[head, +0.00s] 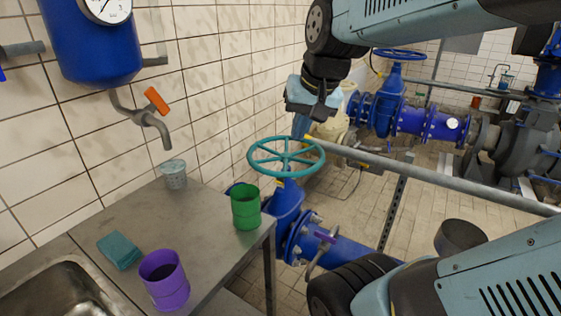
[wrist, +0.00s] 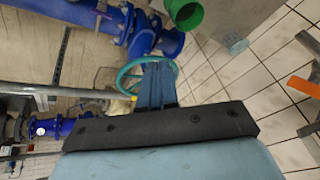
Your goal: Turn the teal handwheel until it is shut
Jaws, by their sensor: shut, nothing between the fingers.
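The teal handwheel (head: 286,158) sits on top of a blue valve (head: 287,205) beside the table, its spoked rim lying roughly level. My gripper (head: 302,127) hangs just behind and above the wheel in the head view, with its blue fingers pointing down. In the wrist view the fingers of my gripper (wrist: 157,64) are together, with nothing between them. They cover part of the teal wheel (wrist: 126,78), whose rim shows on both sides of them. I cannot tell whether the fingers touch the wheel.
A grey rail (head: 430,174) runs right of the wheel. A tiled wall (head: 215,80) stands behind the table.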

